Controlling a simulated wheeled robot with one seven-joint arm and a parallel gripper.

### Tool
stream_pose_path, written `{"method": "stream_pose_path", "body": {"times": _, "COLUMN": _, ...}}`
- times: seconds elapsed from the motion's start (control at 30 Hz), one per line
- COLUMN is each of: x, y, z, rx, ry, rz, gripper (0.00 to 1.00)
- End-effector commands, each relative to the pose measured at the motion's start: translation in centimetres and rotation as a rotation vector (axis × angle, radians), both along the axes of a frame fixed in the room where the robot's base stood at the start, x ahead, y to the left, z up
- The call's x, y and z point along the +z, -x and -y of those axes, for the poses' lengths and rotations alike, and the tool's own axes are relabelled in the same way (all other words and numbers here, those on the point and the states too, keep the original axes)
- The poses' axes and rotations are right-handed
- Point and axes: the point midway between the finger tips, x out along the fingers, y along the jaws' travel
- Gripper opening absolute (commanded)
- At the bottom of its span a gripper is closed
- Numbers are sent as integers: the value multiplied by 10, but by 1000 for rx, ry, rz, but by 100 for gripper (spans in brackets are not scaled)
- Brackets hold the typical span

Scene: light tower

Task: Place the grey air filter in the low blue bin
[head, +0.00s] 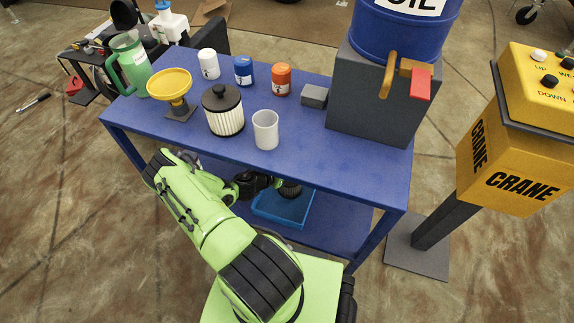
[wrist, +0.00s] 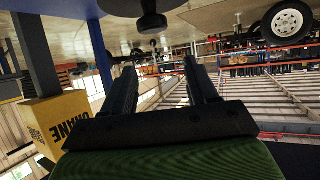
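The low blue bin (head: 283,208) sits on the shelf under the blue table in the head view. A pale pleated filter with a dark cap (head: 224,112) stands on the tabletop.
The blue tabletop (head: 310,155) is above my gripper and its legs are close by. On it stand a yellow funnel (head: 170,88), a white cup (head: 265,130), an orange filter (head: 281,79) and a grey block with an oil drum (head: 405,30). A yellow crane control (head: 520,165) stands right.

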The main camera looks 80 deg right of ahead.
Motion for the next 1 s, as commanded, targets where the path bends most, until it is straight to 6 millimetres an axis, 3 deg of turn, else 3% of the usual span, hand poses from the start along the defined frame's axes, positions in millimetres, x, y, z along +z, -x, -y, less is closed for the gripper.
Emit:
{"method": "stream_pose_path", "body": {"times": 0.17, "x": 2, "y": 0, "z": 0, "rx": 0, "ry": 0, "rz": 0, "gripper": 58}}
{"method": "stream_pose_path", "body": {"times": 0.27, "x": 13, "y": -1, "z": 0, "rx": 1, "ry": 2, "rz": 2, "gripper": 58}}
{"method": "stream_pose_path", "body": {"times": 0.7, "x": 61, "y": -47, "z": -86, "rx": 3, "ry": -2, "rz": 1, "gripper": 58}}
{"method": "stream_pose_path", "body": {"times": 1.0, "x": 65, "y": -51, "z": -96, "rx": 0, "ry": 0, "rz": 0, "gripper": 58}}
